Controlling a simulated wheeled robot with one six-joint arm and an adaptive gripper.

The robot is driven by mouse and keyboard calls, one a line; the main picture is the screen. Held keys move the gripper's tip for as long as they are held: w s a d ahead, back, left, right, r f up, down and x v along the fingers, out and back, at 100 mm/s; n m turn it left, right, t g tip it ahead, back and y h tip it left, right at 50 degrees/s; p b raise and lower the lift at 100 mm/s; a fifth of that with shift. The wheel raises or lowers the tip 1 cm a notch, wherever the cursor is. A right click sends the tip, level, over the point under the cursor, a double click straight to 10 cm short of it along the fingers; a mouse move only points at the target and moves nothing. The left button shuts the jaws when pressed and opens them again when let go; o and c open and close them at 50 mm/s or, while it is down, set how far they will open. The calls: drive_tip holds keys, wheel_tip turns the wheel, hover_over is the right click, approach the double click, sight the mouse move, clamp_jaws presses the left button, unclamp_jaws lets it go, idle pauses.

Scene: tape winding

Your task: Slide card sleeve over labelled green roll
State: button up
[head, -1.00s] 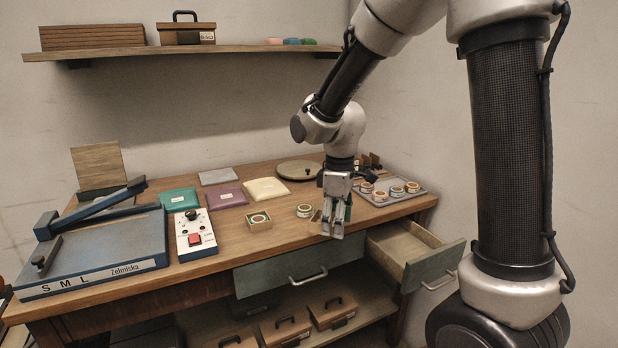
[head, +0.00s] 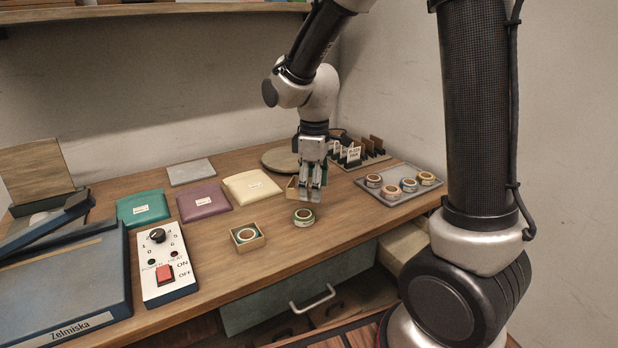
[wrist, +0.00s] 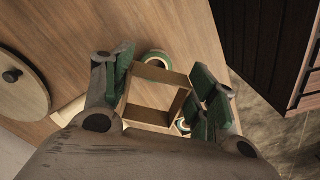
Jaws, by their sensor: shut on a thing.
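The green-banded roll (head: 303,217) with a pale label lies flat on the desk; its ring also shows in the wrist view (wrist: 156,58) beyond the sleeve. My gripper (head: 309,190) is shut on an open, square card sleeve (head: 291,188). In the wrist view the sleeve (wrist: 160,74) sits between the green finger pads, its opening showing bare desk. In the head view the gripper and sleeve appear just behind and above the roll, not around it. A second roll (head: 247,235) sits inside another card sleeve (head: 260,243) to the left, partly hidden in the wrist view.
A grey tray (head: 408,193) with several rolls stands at right, beside a card rack (head: 362,158). A round board (head: 282,157) lies behind the gripper. Coloured pouches (head: 203,201) and a switch box (head: 160,265) are at left. A drawer (head: 402,245) is open at front right.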

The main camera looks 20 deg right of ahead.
drive_tip(key=shift+f, duration=3.8)
drive_tip(key=shift+c, duration=0.8)
drive_tip(key=shift+f, duration=0.1)
drive_tip(key=o, duration=1)
drive_tip(key=shift+c, duration=0.2)
wheel_tip(320, 180, up, 12)
